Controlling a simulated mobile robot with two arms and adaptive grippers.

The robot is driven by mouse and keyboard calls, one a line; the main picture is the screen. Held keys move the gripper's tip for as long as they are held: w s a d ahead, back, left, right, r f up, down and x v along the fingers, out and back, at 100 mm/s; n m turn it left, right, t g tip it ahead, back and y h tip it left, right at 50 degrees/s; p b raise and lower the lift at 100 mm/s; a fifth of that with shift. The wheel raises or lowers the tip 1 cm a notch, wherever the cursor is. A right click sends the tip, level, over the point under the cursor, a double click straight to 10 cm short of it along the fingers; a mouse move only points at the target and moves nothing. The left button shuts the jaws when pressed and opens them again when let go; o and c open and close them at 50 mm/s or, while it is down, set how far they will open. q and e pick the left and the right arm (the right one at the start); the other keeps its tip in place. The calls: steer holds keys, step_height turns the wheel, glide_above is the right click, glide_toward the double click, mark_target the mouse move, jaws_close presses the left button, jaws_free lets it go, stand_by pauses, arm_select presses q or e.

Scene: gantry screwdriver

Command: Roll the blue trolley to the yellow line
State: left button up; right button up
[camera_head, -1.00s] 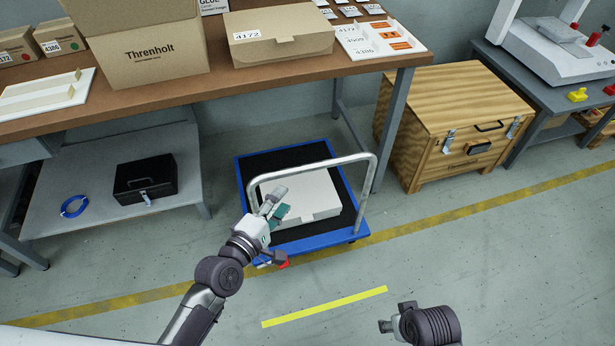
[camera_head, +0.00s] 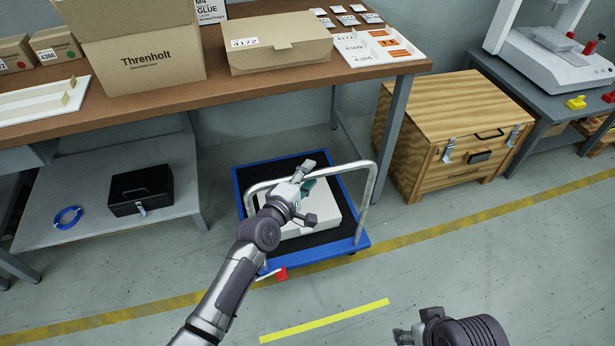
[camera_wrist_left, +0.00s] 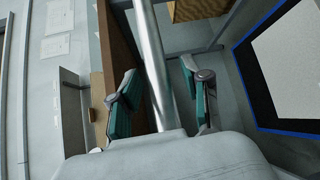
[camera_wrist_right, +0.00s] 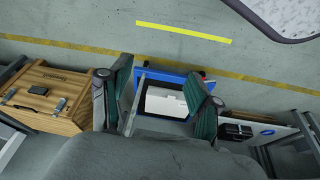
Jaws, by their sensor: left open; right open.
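The blue trolley (camera_head: 330,254) stands partly under the workbench, with a black mat and a white box (camera_head: 318,212) on it. Its grey tube handle (camera_head: 369,200) rises at the near side. My left gripper (camera_head: 305,180) is open at the handle's top bar. In the left wrist view the bar (camera_wrist_left: 156,65) runs between its spread fingers. A short bright yellow line (camera_head: 325,321) lies on the floor in front of the trolley. My right gripper (camera_head: 402,336) is open and empty over the floor, right of that line; its spread fingers show in the right wrist view (camera_wrist_right: 160,100).
A longer, duller yellow stripe (camera_head: 450,230) crosses the floor by the trolley's near edge. A wooden crate (camera_head: 445,150) stands right of the trolley, past a bench leg. A low shelf with a black case (camera_head: 142,190) is at left. The floor around the short line is clear.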

arm_select(q)
jaws_close()
stand_by(0.4)
